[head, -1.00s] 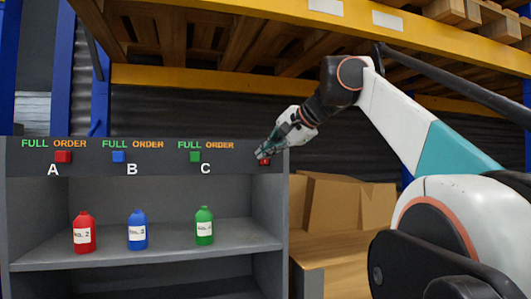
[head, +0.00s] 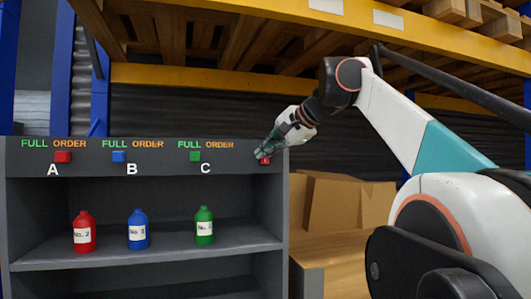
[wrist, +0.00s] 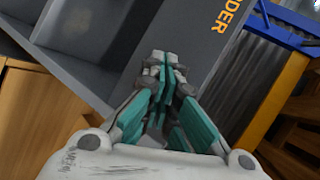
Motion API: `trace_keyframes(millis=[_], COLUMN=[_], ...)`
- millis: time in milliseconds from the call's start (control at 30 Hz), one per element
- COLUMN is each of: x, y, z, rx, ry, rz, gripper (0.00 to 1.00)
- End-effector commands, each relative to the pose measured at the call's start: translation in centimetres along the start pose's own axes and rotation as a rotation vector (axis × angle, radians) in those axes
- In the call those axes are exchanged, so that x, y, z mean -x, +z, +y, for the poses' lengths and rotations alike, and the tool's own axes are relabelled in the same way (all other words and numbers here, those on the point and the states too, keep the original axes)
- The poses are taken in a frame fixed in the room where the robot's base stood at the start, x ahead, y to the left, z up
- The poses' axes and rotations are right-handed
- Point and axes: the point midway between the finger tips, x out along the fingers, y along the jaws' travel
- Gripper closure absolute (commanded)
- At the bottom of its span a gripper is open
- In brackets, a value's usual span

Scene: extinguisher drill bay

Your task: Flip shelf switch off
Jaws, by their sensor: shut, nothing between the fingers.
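The grey shelf unit (head: 130,259) stands at the left in the head view. A small red switch (head: 265,161) sits at the right end of its header panel, partly hidden by my fingers. My gripper (head: 259,153) is shut and empty, its fingertips right at the switch; I cannot tell whether they touch it. In the wrist view my gripper (wrist: 165,62) has its fingers together in front of the grey header, and the switch is hidden there.
Red (head: 84,232), blue (head: 137,230) and green (head: 204,226) bottles stand on the shelf under coloured buttons A, B and C. Cardboard boxes (head: 345,205) stand to the right of the shelf. A yellow rack beam (head: 220,82) runs above.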

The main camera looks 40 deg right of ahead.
Motion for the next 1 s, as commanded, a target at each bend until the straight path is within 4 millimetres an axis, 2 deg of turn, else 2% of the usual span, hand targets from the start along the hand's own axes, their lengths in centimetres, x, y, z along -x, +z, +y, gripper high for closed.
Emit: trace_keyframes(millis=[700, 1000], x=[1.2, 2.9], y=[0.8, 2.2], z=[0.9, 2.2], rx=[0.000, 0.000], ry=[0.000, 0.000], rz=[0.000, 0.000], gripper=[1.00, 1.00])
